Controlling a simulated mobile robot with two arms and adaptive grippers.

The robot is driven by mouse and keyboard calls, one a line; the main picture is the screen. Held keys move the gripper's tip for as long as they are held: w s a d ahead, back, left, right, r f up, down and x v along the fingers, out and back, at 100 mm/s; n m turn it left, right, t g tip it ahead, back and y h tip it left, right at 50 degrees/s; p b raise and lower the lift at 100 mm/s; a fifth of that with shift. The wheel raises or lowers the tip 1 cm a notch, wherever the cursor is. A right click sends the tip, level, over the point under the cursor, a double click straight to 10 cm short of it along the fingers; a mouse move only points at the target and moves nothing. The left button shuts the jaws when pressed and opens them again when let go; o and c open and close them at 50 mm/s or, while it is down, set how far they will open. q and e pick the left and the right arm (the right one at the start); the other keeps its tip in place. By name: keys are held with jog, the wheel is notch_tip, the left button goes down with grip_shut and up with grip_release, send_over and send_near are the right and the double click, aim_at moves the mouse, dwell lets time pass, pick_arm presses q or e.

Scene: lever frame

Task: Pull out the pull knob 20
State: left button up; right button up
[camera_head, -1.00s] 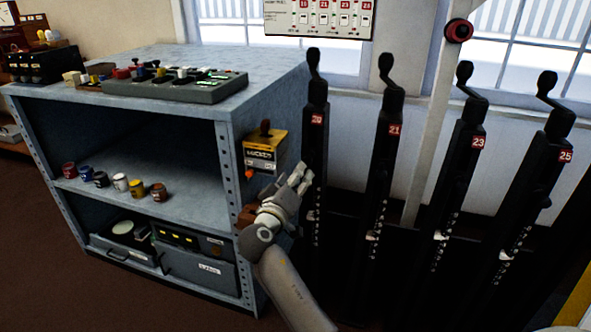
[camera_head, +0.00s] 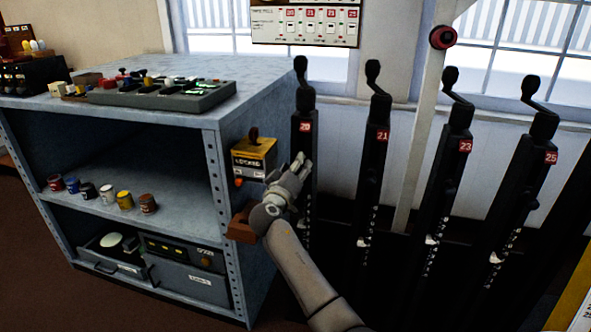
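The black lever post marked 20 (camera_head: 304,127) stands just right of the grey cabinet, with a crank-shaped handle on top. A pull knob on this post is not clearly visible; my gripper and forearm cover part of its lower length. My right gripper (camera_head: 302,163), on the arm coming up from the bottom, is in front of post 20, below its red label. Its fingertips overlap the post in the picture; I cannot tell whether they touch it. The gap between the fingers is too small to judge. My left gripper is not in view.
Similar posts 21 (camera_head: 382,136), 23 (camera_head: 465,147) and 25 (camera_head: 550,158) stand to the right. The grey cabinet (camera_head: 219,190) is close on the left, with a yellow and black box (camera_head: 254,160) and a brown block (camera_head: 240,226) at its side. Several small pots stand on its shelf.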

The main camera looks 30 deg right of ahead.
grip_shut()
jog(key=shift+v, duration=1.2)
jog(key=shift+o, duration=1)
grip_release()
jog(key=shift+s+a, duration=0.1)
jog(key=shift+a, duration=0.1)
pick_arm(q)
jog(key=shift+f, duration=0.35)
pick_arm(e)
jog(key=v, duration=1.2)
jog(key=shift+d, duration=0.1)
